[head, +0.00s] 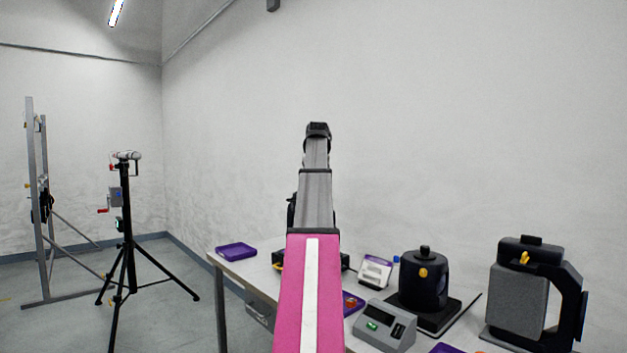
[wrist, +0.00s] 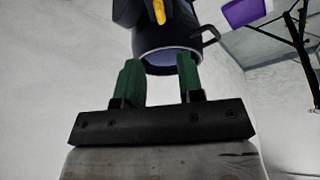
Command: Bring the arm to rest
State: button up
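My arm reaches forward over the table (head: 232,268) in the head view, with its pink and grey links in the middle of the picture. My gripper (wrist: 157,62) is hidden behind the arm there. In the wrist view its two green fingers stand apart, with no thing seen held between them. A dark par can (wrist: 165,40) with a pale blue inside and a yellow knob shows just beyond the fingertips. Whether the fingers touch it I cannot tell. In the head view a black thing (head: 291,212), partly hidden by my arm, stands behind it.
A black can (head: 423,283) stands on a dark plate, beside a grey meter (head: 384,326). A purple tray (head: 236,250) lies at the table's left end. A tripod (head: 126,230) and metal frame (head: 38,200) stand left.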

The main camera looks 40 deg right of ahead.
jog(key=w+a+f+n+g+y, duration=0.1)
jog(key=w+a+f, duration=0.1)
jog(key=a+f, duration=0.9)
jog(key=w+a+f+n, duration=0.15)
jog(key=a+f, duration=0.55)
jog(key=f, duration=0.8)
jog(key=w+a+f+g+y, duration=0.1)
jog(key=w+a+f, duration=0.1)
jog(key=a+f, duration=0.9)
jog(key=s+a+f+n, duration=0.1)
jog(key=s+a+f, duration=0.5)
jog(key=f, duration=0.3)
jog(key=s+a+f+n+g, duration=0.1)
jog(key=s+a+f, duration=0.5)
jog(key=a+f, duration=0.3)
jog(key=s+a+f+n, duration=0.1)
jog(key=s+a+f, duration=0.5)
jog(key=a+f, duration=0.2)
notch_tip(320, 180, down, 3)
jog(key=shift+r+g, duration=0.2)
jog(key=shift+g, duration=0.2)
